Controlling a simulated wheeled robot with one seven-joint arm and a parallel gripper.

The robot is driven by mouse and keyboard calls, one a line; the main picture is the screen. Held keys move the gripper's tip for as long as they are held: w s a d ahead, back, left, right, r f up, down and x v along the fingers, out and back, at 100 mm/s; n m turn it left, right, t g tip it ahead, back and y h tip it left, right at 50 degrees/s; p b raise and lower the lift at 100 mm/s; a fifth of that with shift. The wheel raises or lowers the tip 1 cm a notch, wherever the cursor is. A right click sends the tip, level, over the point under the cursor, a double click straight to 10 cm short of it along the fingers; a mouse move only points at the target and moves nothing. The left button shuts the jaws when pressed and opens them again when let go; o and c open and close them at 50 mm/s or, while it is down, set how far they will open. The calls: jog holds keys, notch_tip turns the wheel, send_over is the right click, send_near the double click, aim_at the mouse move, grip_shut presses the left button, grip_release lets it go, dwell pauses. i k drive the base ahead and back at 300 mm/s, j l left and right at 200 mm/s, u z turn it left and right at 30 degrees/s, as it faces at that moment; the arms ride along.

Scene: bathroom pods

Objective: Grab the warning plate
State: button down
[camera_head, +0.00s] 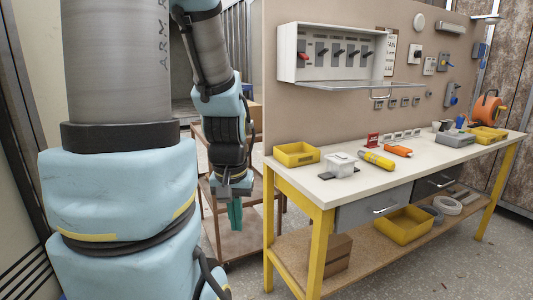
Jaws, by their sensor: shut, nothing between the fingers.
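A light plate with lines of dark print (389,60) is on the beige wall panel, just right of the white switch box. It looks like the warning plate, but its words are too small to read fully. Part of its left side is hidden by the switch box. My gripper (235,213) hangs down left of the workbench with its green fingers together and empty. It is well apart from the plate, lower and to the left.
The switch box (287,52) has its clear cover swung down over the workbench (300,178). A yellow bin (297,154), a flashlight (376,160) and an orange tool (397,151) lie on the bench. A brown shelf cart (213,215) stands behind my gripper.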

aim_at(372, 141)
jog(key=u, duration=0.5)
jog(key=l+u, duration=0.4)
jog(key=k+l+u, duration=0.2)
jog(key=l+u, duration=0.25)
jog(key=k+l+u, duration=0.15)
jog(key=u, duration=0.25)
jog(key=k+l+u, duration=0.25)
jog(key=u, duration=0.2)
jog(key=k+l+u, duration=0.2)
jog(key=u, duration=0.2)
jog(key=k+l+u, duration=0.5)
jog(key=u, duration=0.25)
jog(key=k+u, duration=0.35)
jog(key=k+l+u, duration=0.15)
jog(key=k, duration=1.4)
jog(key=k+z, duration=0.3)
jog(key=k, duration=0.2)
jog(key=k+l+z, duration=0.25)
jog(key=k, duration=0.3)
jog(key=k+l+z, duration=0.15)
jog(key=k+z, duration=0.15)
jog(key=k, duration=0.2)
jog(key=i, duration=0.45)
jog(key=l+z, duration=0.05)
jog(key=l, duration=0.05)
